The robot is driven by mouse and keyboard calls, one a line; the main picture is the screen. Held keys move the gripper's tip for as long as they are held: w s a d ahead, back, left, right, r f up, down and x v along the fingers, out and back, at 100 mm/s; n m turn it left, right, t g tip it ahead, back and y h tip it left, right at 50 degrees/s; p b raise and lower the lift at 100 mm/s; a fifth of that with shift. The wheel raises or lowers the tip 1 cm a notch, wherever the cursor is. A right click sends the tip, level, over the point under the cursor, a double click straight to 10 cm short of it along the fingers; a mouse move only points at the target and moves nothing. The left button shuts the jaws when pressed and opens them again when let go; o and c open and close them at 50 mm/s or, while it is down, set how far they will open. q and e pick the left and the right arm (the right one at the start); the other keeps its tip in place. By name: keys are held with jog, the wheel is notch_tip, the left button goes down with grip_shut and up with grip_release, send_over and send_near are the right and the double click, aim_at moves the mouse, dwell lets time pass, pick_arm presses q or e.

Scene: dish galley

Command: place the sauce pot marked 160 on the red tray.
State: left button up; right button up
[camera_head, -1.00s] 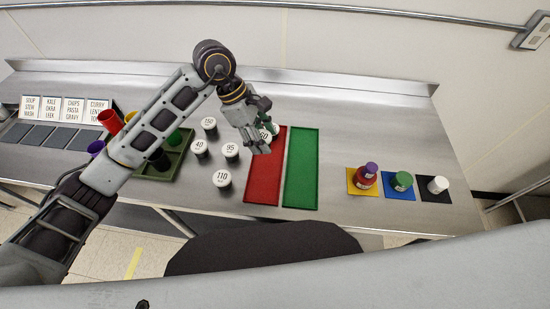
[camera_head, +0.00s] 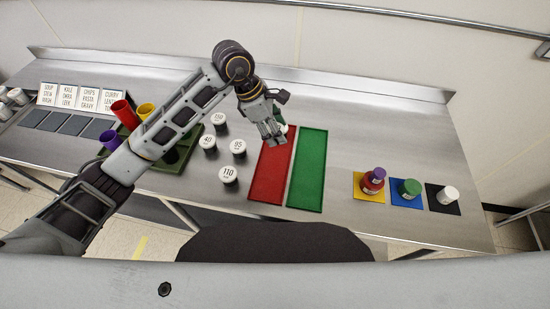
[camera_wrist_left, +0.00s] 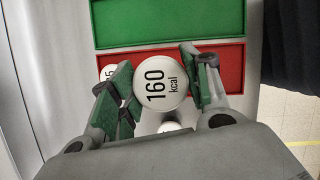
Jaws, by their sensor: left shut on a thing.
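My left gripper (camera_head: 272,138) is over the far part of the red tray (camera_head: 270,178). In the left wrist view the left gripper (camera_wrist_left: 160,78) is shut on a round, white-lidded sauce pot marked 160 kcal (camera_wrist_left: 162,84). I cannot tell whether the pot touches the tray. Another white lid, with a 5 showing (camera_wrist_left: 107,72), is at the tray's left end in the wrist view, partly hidden by a finger. My right gripper is not in view.
A green tray (camera_head: 308,172) lies right of the red one. White-lidded pots marked 110 (camera_head: 228,174), 95 (camera_head: 238,147) and 40 (camera_head: 208,142) stand left of it. Coloured cups stand in a green crate (camera_head: 171,165). Bare counter (camera_head: 355,140) lies right of the trays.

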aim_at(281, 159)
pick_arm(q)
jog(key=shift+f, duration=0.1)
jog(key=shift+f, duration=0.55)
notch_tip(281, 159, down, 4)
jog(key=shift+r+p, duration=0.1)
jog(key=shift+p, duration=0.35)
jog(key=shift+f, duration=0.6)
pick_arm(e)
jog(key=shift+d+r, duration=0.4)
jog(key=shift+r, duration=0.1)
pick_arm(q)
jog(key=shift+f, duration=0.1)
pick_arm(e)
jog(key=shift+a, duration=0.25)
pick_arm(q)
jog(key=shift+f, duration=0.25)
jog(key=shift+f+p, duration=0.4)
jog(key=shift+f, duration=1.1)
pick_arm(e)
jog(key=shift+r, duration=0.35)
